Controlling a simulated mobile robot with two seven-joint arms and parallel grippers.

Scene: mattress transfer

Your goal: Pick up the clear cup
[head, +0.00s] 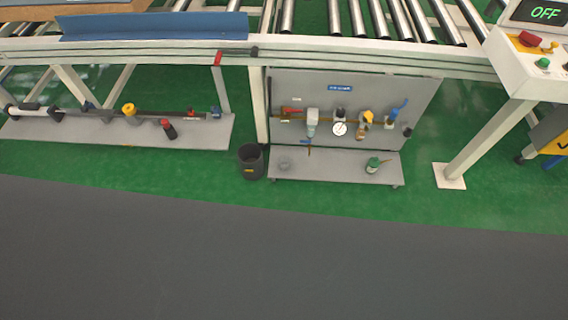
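A small, faint, greyish round object (285,164) sits on the left part of the low grey shelf below the panel. It looks see-through and may be the clear cup, but it is too small to be sure. A small green-topped container (373,166) stands on the right part of the same shelf. Neither of my grippers is in the head view.
A roller conveyor (350,45) spans the back. A grey panel (415,95) with valves and a gauge stands above the shelf (325,168). A dark bin (250,162) stands at its left. A control box (530,60) is at right. The grey floor in front is clear.

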